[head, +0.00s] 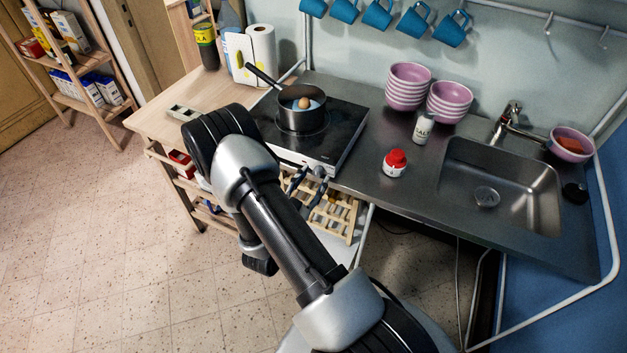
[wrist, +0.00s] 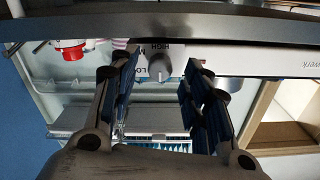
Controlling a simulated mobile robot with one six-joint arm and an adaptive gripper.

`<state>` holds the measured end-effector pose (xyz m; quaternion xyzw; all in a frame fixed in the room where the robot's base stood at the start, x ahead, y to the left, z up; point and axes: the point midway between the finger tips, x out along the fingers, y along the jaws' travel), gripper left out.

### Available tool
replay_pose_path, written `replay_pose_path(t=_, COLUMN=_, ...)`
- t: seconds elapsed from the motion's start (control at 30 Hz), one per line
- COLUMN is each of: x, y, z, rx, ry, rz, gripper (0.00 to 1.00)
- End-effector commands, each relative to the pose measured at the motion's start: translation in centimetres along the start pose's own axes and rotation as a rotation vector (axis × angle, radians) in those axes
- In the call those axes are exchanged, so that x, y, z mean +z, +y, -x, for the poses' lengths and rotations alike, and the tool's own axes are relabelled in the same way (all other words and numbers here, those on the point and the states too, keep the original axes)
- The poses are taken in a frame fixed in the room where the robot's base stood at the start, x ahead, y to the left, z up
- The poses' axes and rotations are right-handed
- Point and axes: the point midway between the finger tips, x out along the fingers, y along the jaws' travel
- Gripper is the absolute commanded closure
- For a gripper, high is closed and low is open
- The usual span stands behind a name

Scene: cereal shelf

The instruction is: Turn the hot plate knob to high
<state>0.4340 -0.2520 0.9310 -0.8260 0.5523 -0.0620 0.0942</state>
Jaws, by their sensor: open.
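The hot plate (head: 345,128) is a black-topped unit with a silver front, standing on the steel counter. The knob also shows small in the head view (head: 319,171). My gripper (wrist: 160,72) is open, with one finger on each side of the knob and gaps between. I cannot tell which setting the knob points to.
A red-capped bottle (head: 395,162) and a salt container (head: 423,127) stand right of the hot plate. The sink (head: 500,185) is farther right. A wooden rack (head: 335,216) is below the counter edge, close under my gripper. The tiled floor at left is clear.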

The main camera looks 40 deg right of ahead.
Motion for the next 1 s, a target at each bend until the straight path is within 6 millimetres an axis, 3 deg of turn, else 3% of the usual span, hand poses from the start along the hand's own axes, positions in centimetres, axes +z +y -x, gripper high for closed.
replay_pose_path(t=0.13, x=-0.03, y=0.05, z=-1.14, rx=0.001, ry=0.001, rz=0.0, gripper=0.56)
replay_pose_path(t=0.47, x=-0.06, y=-0.03, z=-1.34, rx=-0.001, ry=0.0, rz=0.0, gripper=0.57)
replay_pose_path(t=1.0, x=-0.04, y=-0.01, z=-1.31, rx=0.0, ry=0.0, rz=0.0, gripper=0.93)
